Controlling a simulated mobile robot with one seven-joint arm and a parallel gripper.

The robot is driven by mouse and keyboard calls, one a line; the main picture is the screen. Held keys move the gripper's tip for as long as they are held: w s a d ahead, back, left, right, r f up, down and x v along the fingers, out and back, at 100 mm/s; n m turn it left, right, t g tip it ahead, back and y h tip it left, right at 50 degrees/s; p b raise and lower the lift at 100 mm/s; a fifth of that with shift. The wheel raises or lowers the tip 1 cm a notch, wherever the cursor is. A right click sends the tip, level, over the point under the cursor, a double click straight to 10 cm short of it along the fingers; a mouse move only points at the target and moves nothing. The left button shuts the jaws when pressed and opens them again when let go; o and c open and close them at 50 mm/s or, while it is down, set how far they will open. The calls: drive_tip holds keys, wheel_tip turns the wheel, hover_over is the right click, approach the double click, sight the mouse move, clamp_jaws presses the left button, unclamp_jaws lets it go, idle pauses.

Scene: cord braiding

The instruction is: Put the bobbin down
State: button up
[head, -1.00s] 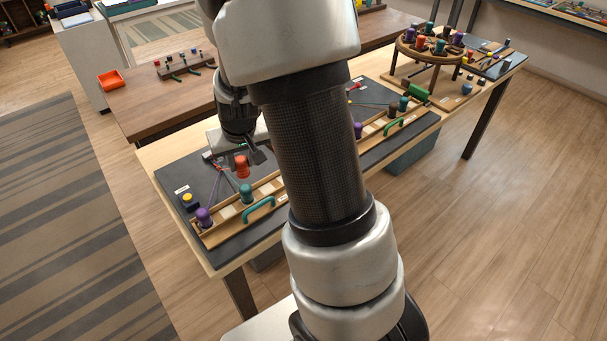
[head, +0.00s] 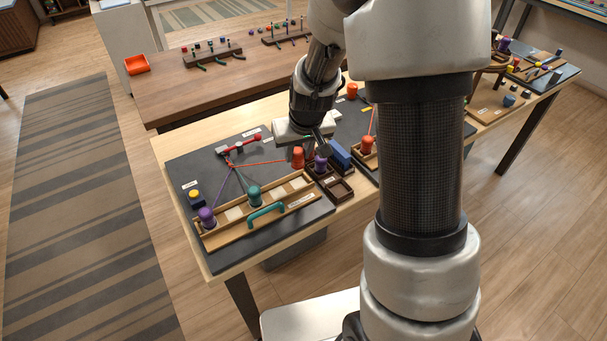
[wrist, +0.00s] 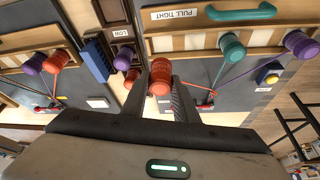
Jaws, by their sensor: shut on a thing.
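My gripper (head: 308,150) is shut on an orange bobbin (head: 297,157), which also shows between the fingers in the wrist view (wrist: 160,76). An orange cord runs from it leftward to a red bar (head: 240,144) on the dark board (head: 195,168). The bobbin is beyond the right end of the wooden rack (head: 225,228); I cannot tell its exact height. A teal bobbin (head: 254,196) and a purple bobbin (head: 207,217) stand on that rack, with pale empty-looking places between and beside them. The wrist view shows the teal bobbin (wrist: 232,46) too.
Close right of my gripper are a small dark tray (head: 340,190), another purple bobbin (head: 320,163) and a blue block (head: 340,154). A second board with orange bobbins (head: 367,145) lies further right. A teal handle (head: 266,213) fronts the rack.

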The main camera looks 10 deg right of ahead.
sight(299, 168)
wheel_tip(299, 168, down, 6)
drive_tip(key=shift+f+b, duration=0.25)
drive_tip(key=shift+b, duration=0.15)
drive_tip(key=shift+f+b, duration=0.4)
drive_tip(key=o, duration=1.1)
drive_tip(key=shift+r, duration=0.1)
drive_tip(key=shift+c, duration=0.2)
